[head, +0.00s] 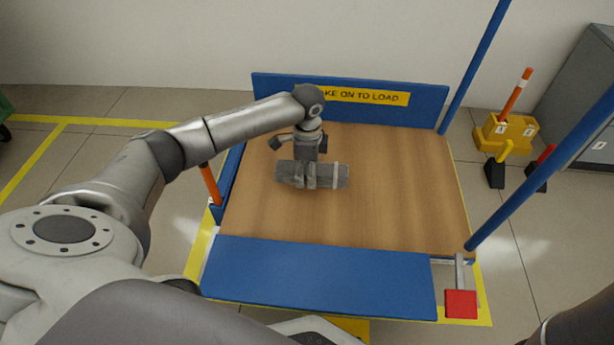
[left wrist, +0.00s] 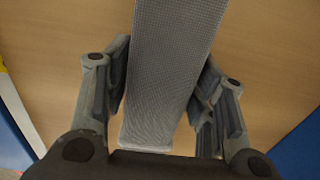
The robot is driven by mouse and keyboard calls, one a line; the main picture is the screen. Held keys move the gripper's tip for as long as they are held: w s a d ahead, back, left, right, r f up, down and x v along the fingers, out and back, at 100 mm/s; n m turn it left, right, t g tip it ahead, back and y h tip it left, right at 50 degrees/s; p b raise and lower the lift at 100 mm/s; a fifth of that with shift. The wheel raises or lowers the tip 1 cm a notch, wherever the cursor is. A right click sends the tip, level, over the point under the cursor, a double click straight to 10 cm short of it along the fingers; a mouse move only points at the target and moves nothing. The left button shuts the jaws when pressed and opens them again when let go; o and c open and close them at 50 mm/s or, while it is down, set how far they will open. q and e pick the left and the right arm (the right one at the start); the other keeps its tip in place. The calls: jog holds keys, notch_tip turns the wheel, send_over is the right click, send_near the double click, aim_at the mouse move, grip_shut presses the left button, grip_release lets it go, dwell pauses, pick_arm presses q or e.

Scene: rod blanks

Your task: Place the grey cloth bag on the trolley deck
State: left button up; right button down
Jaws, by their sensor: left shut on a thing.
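The grey cloth bag (head: 333,175) is a long rolled shape with a lighter band near its right end. It lies across the picture over the left part of the wooden trolley deck (head: 400,210). My left gripper (head: 311,180) points down and is shut on the bag around its middle. In the left wrist view the woven grey bag (left wrist: 172,70) runs between the two fingers of the left gripper (left wrist: 168,105), with the wood deck below. I cannot tell whether the bag touches the deck. My right gripper is not in view.
A blue back board (head: 270,88) with a yellow label closes the deck's far edge, and a blue flap (head: 320,275) its near edge. Blue posts (head: 545,165) rise at the right. A red pedal (head: 461,303) is at the near right corner. The deck's right half is clear.

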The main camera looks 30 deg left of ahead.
pick_arm(q)
jog(key=shift+f, duration=0.5)
jog(key=shift+r, duration=0.1)
jog(key=o, duration=1.1)
